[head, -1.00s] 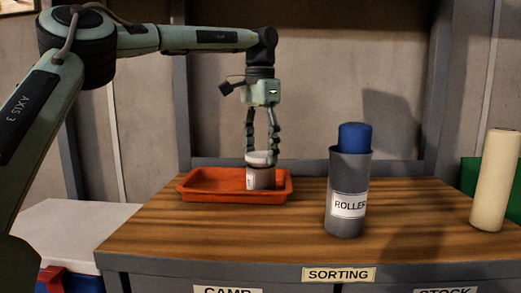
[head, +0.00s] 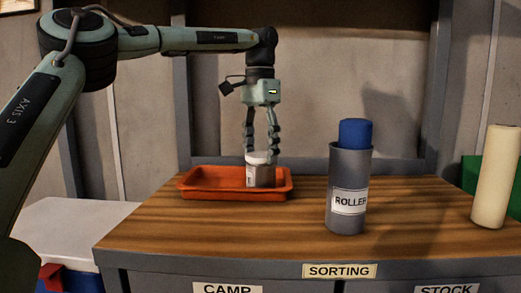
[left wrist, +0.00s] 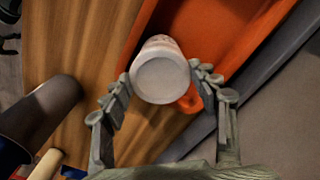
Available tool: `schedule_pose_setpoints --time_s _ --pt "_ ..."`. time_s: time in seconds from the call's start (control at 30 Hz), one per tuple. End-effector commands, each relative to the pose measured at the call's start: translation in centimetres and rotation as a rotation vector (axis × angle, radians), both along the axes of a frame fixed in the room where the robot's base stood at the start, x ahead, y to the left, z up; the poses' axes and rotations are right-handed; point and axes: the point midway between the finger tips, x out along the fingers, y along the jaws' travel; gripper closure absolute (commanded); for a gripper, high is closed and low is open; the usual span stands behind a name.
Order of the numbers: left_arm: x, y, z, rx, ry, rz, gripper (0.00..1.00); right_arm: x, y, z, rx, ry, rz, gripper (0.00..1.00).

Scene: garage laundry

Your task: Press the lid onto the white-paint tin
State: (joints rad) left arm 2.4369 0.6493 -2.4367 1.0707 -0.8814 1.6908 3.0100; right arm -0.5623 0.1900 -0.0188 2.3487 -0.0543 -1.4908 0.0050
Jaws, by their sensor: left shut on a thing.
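The white-paint tin (head: 266,177) stands upright in the orange tray (head: 218,193), with a pale label on its side. The white lid (head: 259,157) is on top of the tin, and I see no clear gap between them. In the left wrist view the lid (left wrist: 161,80) is a round white disc facing the camera, hiding most of the tin. My left gripper (head: 261,157) points straight down, shut on the lid with one finger on each side. In the left wrist view its fingertips (left wrist: 161,77) flank the lid. My right gripper is not in view.
A grey holder labelled ROLLER (head: 347,180) with a blue top (head: 356,132) stands right of the tray. A cream roller (head: 496,178) stands at the far right, near a green object. The wooden bench (head: 285,236) between tray and holder is clear.

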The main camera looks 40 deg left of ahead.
Motion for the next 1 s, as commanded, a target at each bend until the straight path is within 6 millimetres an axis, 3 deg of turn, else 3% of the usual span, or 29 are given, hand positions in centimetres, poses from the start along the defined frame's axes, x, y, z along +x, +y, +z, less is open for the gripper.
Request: schedule_pose_setpoints --time_s 1.0 --pt "0.0 -0.01 -0.38 0.0 0.0 0.0 0.54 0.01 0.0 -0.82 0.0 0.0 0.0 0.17"
